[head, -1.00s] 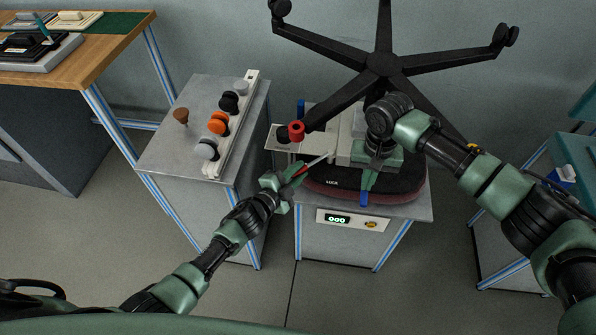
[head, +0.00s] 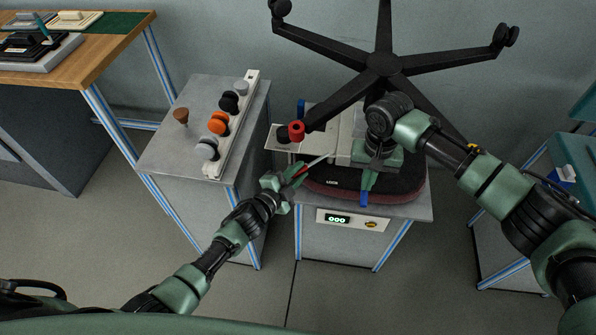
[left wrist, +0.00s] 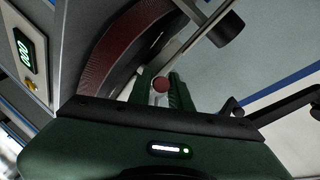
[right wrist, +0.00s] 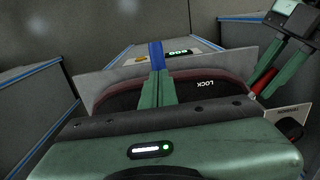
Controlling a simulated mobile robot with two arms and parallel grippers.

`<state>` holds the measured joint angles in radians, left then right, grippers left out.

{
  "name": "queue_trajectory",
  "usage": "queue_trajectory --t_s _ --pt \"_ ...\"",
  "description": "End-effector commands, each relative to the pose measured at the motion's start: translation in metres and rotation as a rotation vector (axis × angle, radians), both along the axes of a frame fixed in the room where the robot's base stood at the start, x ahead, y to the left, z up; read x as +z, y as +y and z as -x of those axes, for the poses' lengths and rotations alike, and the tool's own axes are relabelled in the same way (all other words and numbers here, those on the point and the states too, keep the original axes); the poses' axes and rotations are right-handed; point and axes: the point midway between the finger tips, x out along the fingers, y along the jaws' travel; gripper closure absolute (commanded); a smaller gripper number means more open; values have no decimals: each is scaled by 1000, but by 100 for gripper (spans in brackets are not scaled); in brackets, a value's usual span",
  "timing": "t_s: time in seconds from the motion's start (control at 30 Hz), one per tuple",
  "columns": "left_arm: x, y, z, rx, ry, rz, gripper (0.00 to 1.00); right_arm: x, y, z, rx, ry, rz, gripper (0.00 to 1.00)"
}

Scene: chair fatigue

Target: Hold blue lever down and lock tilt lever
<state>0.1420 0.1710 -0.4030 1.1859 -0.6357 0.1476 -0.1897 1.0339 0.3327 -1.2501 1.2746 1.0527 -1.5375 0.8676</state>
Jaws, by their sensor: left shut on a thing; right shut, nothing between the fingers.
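The upside-down chair's seat (head: 405,190) has a dark red rim and a LOCK mark. The thin tilt lever (head: 318,160) runs out from its mechanism and ends in a red knob (left wrist: 161,84). My left gripper (head: 296,178) is shut on this red end; its fingers (left wrist: 166,92) sit either side of the knob in the left wrist view. The blue lever (head: 364,199) sticks out at the seat's front edge and shows in the right wrist view (right wrist: 156,55). My right gripper (head: 368,181) is shut and empty, fingertips (right wrist: 157,76) at the blue lever; contact is unclear.
The black star base (head: 384,64) of the chair rises behind. The stand carries a display (head: 337,219). A grey cabinet (head: 160,150) with several knobs stands left. A wooden table (head: 115,28) is further left.

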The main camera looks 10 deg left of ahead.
Motion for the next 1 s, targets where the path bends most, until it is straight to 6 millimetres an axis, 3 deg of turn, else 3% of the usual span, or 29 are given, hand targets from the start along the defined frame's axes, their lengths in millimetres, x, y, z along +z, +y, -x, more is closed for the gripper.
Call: queue_trajectory --t_s 0.2,0.6,0.63,0.7,1.0 --pt "3 -11 5 84 -6 11 100 -4 -2 1 -3 3 5 100" --pt "3 -10 8 115 -4 3 100 -4 -2 1 -3 2 5 100" --pt "3 -10 8 115 -4 3 78 -4 -2 1 -3 2 5 100" --pt "2 -10 8 115 -4 3 59 -4 -2 1 -3 2 5 100" --pt "0 -10 9 115 0 1 59 -4 -2 1 -3 3 5 100"
